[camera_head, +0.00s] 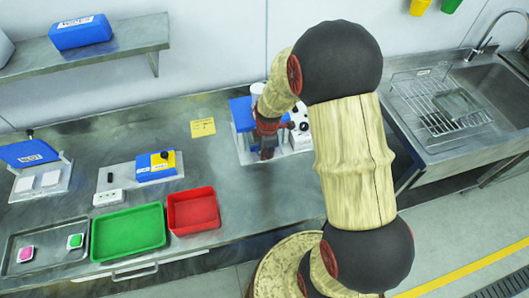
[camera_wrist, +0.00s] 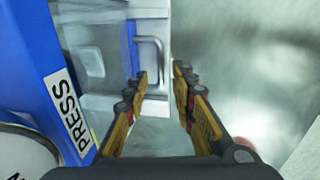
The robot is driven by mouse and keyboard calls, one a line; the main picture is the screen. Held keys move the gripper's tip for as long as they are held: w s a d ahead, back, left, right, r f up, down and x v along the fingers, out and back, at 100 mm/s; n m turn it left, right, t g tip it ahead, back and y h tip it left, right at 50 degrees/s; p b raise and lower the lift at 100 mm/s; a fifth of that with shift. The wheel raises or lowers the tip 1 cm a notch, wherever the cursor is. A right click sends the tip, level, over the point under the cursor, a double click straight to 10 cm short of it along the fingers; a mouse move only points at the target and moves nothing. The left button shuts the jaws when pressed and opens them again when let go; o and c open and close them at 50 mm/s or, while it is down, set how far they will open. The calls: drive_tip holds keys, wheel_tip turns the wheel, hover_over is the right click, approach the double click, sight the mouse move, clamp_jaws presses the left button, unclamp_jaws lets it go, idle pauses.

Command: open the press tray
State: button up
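The press is a blue machine (camera_head: 241,112) at the back of the steel bench in the head view, partly hidden by my arm. In the wrist view its blue body (camera_wrist: 32,62) with a "PRESS" label fills the left side. The press tray (camera_wrist: 97,58) is pale and partly see-through, with a grey bar handle (camera_wrist: 160,52) on its front. My gripper (camera_wrist: 160,78) is open, its fingertips near the handle, with part of the handle showing between them. I cannot tell whether they touch. In the head view my gripper (camera_head: 267,142) is at the press, its fingers small and unclear.
A red tray (camera_head: 193,210), a green tray (camera_head: 128,232) and a metal tray (camera_head: 35,250) with two small containers lie along the bench front. A blue and yellow device (camera_head: 157,168) stands behind them. A sink with a wire rack (camera_head: 440,106) is right. Bench right of the yellow note (camera_head: 203,128) is partly clear.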

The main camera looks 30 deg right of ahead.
drive_tip(key=shift+f, duration=0.55)
clamp_jaws()
drive_tip(key=shift+s, duration=0.1)
idle(0.7)
